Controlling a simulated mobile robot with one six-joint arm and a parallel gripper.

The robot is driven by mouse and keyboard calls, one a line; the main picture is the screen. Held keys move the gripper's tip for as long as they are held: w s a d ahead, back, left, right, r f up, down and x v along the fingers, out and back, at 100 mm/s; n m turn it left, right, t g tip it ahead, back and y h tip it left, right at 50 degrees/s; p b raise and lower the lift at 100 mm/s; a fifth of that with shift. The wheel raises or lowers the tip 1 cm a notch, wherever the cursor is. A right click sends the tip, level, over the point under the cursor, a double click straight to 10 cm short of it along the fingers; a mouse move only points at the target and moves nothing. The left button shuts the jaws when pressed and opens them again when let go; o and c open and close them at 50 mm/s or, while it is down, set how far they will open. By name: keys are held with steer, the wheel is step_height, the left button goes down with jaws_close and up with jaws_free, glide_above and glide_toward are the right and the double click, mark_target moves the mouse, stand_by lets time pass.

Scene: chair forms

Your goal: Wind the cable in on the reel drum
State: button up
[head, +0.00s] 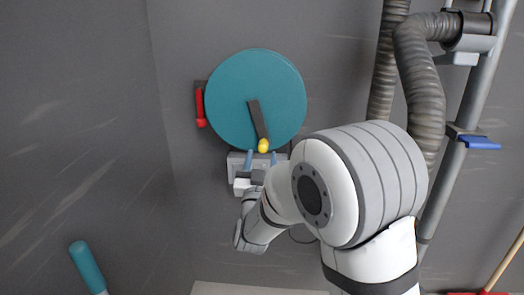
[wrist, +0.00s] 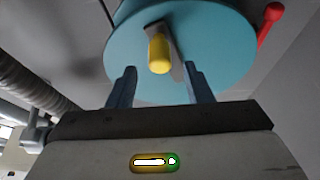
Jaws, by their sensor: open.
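The reel drum (head: 235,85) is a teal disc on the grey wall, and it fills the top of the wrist view (wrist: 115,40). A dark crank arm (head: 256,117) runs from its centre down to a yellow knob (head: 263,146). In the wrist view the yellow knob (wrist: 159,54) points toward me, between and beyond the fingertips. My gripper (head: 261,158) is open just below the knob. Its two blue-grey fingers (wrist: 158,72) stand apart, one on each side of the knob, with no contact visible.
A red lever (head: 200,106) is at the drum's left edge. Ribbed hoses (head: 420,80) and a grey pipe (head: 470,110) with a blue valve handle (head: 478,142) run at the right. A teal handle (head: 87,267) stands at the lower left. The left wall is bare.

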mark_target(263, 150)
steer(key=x, duration=0.5)
steer(key=shift+f, duration=0.1)
steer(key=shift+s, duration=0.1)
jaws_close()
stand_by(0.4)
